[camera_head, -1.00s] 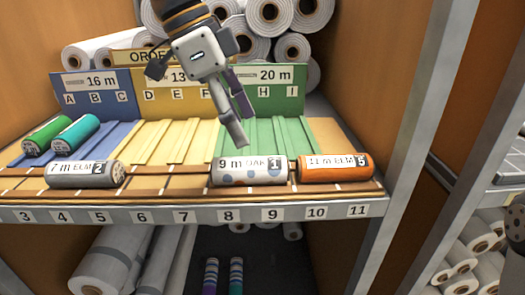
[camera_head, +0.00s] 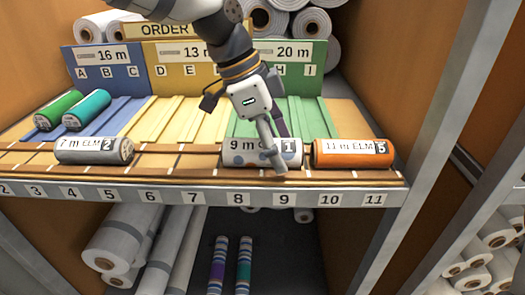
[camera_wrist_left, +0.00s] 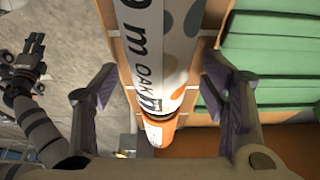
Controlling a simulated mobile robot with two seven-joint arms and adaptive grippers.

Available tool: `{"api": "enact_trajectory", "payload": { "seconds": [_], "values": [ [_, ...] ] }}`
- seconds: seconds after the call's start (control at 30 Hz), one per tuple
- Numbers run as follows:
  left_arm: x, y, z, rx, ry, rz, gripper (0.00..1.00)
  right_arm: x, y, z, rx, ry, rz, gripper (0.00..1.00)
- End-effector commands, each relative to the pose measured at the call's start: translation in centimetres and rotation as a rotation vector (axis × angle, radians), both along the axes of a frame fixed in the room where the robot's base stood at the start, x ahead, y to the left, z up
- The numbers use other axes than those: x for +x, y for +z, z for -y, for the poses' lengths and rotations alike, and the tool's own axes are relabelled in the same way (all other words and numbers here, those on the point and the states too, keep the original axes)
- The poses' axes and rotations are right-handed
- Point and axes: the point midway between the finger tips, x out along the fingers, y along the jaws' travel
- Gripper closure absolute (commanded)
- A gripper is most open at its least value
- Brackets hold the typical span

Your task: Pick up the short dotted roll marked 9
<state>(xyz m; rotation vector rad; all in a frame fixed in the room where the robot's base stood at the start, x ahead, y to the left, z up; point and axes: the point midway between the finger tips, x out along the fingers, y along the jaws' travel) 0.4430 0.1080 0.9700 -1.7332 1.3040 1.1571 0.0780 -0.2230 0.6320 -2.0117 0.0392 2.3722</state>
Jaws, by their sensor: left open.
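An orange roll (camera_head: 345,153) lies close to the right of the dotted roll. A grey roll (camera_head: 85,151) lies on the ledge further left. Green (camera_head: 58,110) and teal (camera_head: 88,107) rolls lie on the blue section. Ledge between grey and dotted rolls is clear.

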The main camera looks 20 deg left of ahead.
Motion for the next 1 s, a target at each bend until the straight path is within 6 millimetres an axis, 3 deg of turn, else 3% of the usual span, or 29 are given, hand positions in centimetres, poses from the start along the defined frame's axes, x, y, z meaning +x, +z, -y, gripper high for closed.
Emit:
{"api": "enact_trajectory", "payload": {
  "seconds": [0.77, 1.0],
  "values": [
    [-0.02, -0.41, -0.02, 0.0, 0.0, 0.0, 0.33, 0.29, 0.27, 0.0, 0.0, 0.0, 0.011, 0.6],
    [-0.1, -0.53, -0.02, 0.0, -0.001, -0.004, 0.87, 0.26, 0.24, 0.0, 0.0, 0.0, 0.01, 0.6]
  ]
}}
